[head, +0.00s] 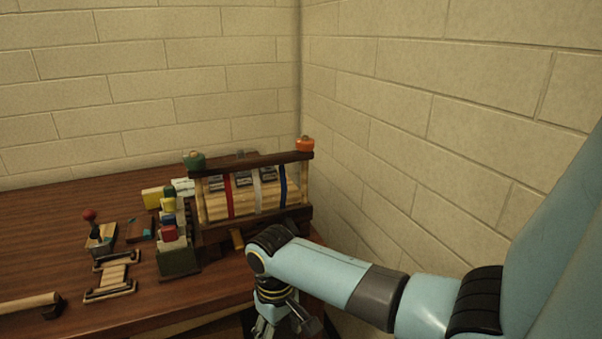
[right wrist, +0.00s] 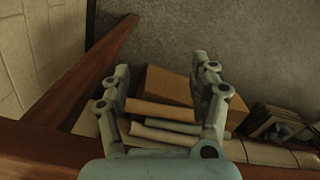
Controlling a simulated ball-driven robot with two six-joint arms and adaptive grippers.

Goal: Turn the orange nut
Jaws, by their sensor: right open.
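The orange nut (head: 305,144) sits on top of the right end of a wooden press-like frame (head: 258,157), at the back right of the table. A green nut (head: 194,161) sits on the left end of the same dark top bar. My right gripper (head: 283,326) hangs low at the table's front edge, well below and in front of the orange nut. In the right wrist view my right gripper (right wrist: 160,85) has its fingers spread, with nothing between them. The orange nut does not show in the right wrist view. My left gripper is not in view.
The table (head: 60,230) carries a red-knobbed stamp-like tool (head: 90,216), a small slatted rack (head: 112,279) and a green box (head: 178,260) of coloured blocks. A brick wall (head: 400,110) stands close on the right. Below, a cardboard box (right wrist: 168,86) and rolls (right wrist: 160,110) show in the wrist view.

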